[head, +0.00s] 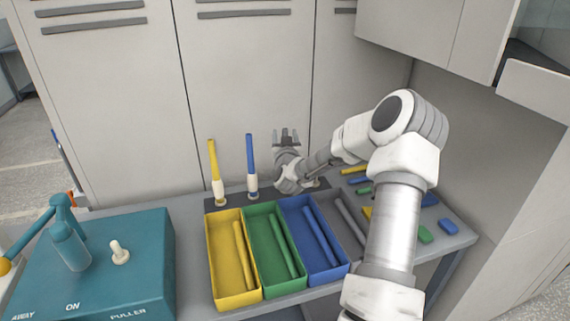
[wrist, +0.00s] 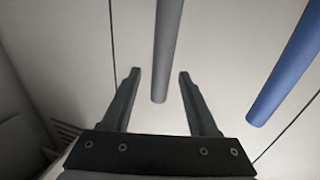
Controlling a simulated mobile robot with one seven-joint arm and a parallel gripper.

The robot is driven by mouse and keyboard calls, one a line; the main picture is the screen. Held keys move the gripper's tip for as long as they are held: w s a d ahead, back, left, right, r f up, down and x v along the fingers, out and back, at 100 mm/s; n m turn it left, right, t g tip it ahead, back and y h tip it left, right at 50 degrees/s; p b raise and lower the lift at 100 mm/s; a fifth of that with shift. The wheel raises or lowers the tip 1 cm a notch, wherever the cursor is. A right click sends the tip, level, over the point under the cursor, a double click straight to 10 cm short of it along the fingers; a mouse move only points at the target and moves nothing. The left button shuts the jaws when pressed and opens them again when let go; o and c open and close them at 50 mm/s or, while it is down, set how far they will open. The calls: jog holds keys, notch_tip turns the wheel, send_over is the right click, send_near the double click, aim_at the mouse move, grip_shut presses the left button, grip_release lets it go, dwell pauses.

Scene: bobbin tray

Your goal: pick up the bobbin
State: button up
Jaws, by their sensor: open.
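In the wrist view a plain grey bobbin (wrist: 167,45) runs down from the top edge, and its lower end lies in the picture between my two fingers. My gripper (wrist: 160,75) is open, with a gap on both sides of that bobbin; I cannot tell how deep it sits between the fingers. In the head view my gripper (head: 286,133) is over the back of the bench, right of an upright blue bobbin (head: 250,153) and an upright yellow bobbin (head: 213,160). The grey bobbin is not clear there behind my gripper. The blue bobbin also shows at right in the wrist view (wrist: 290,70).
Yellow (head: 247,297), green (head: 296,284) and blue (head: 337,270) trays, with a grey one (head: 357,246) beside them, each hold a bobbin. A teal machine (head: 150,260) stands at left. Small coloured pieces (head: 449,226) lie at right. Grey lockers (head: 230,90) stand close behind.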

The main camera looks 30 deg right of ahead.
grip_shut()
dwell(1.4)
